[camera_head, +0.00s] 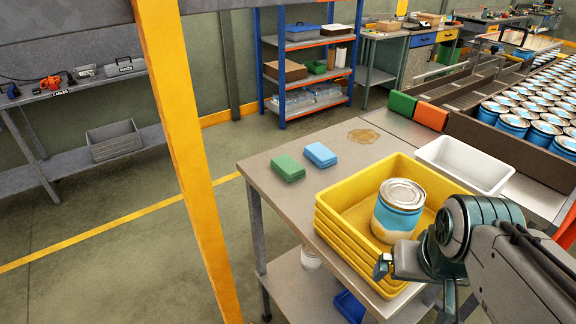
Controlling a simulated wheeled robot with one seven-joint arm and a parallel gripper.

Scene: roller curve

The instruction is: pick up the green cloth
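The green cloth (287,168) lies folded flat on the grey metal table (262,178), near its left corner. A folded blue cloth (320,155) lies just to its right and slightly farther back, with a narrow gap between them. My gripper (382,266) is at the lower right, in front of the yellow crates and well apart from the green cloth. Only a small part of its end shows, so I cannot tell whether it is open or shut.
Stacked yellow crates (337,238) stand right of the cloths, with a blue-and-white can (398,210) in the top one. A white tray (462,165) is behind them. A brown stain (364,136) marks the tabletop. A yellow post (185,140) rises at left.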

